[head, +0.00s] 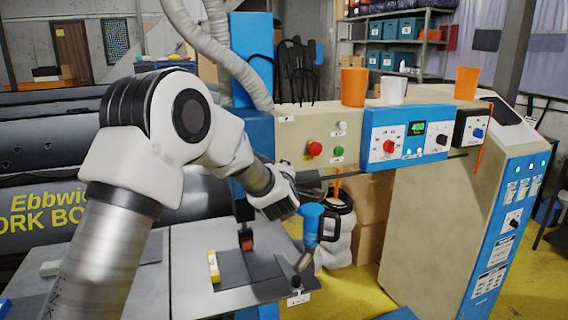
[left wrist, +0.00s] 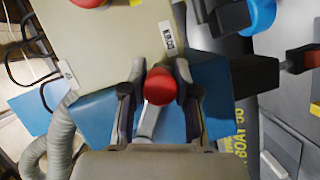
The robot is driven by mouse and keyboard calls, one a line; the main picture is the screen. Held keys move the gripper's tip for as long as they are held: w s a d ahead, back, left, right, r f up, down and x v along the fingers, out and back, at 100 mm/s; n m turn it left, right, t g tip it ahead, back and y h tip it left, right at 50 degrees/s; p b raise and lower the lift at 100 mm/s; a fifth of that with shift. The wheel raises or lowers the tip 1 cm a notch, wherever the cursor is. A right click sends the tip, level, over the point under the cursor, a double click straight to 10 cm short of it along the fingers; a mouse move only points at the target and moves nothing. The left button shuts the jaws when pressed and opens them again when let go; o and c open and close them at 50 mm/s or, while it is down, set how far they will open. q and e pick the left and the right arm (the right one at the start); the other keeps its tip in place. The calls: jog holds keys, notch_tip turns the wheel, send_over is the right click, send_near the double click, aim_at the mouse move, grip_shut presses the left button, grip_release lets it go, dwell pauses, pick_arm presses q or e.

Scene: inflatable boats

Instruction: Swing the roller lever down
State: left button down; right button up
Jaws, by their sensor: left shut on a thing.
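The roller lever's red knob (left wrist: 160,85) sits between the two fingers of my left gripper (left wrist: 158,92) in the left wrist view, with its pale metal rod running below it. The gripper is shut on the knob. In the head view my left arm reaches in from the left, and its gripper (head: 284,204) is at the welding machine's blue column (head: 252,135). The knob is hidden behind the arm there. A dark red roller (head: 247,242) shows below the gripper, above the table plate. My right gripper is not in view.
A blue-and-metal heat tool (head: 312,228) stands just right of the gripper. The beige machine head (head: 290,125) carries buttons and a blue control panel (head: 405,137). Orange cups (head: 354,86) and a white cup (head: 393,90) stand on top. A yellow-ended piece (head: 213,266) lies on the grey table (head: 192,241).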

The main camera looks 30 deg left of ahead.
pick_arm(q)
jog(key=shift+s+f, duration=0.1)
jog(key=shift+f, duration=0.15)
dwell(0.3)
jog(key=c, duration=0.8)
grip_release()
jog(key=shift+a, duration=0.1)
jog(key=shift+c, duration=0.2)
jog(key=v, duration=1.2)
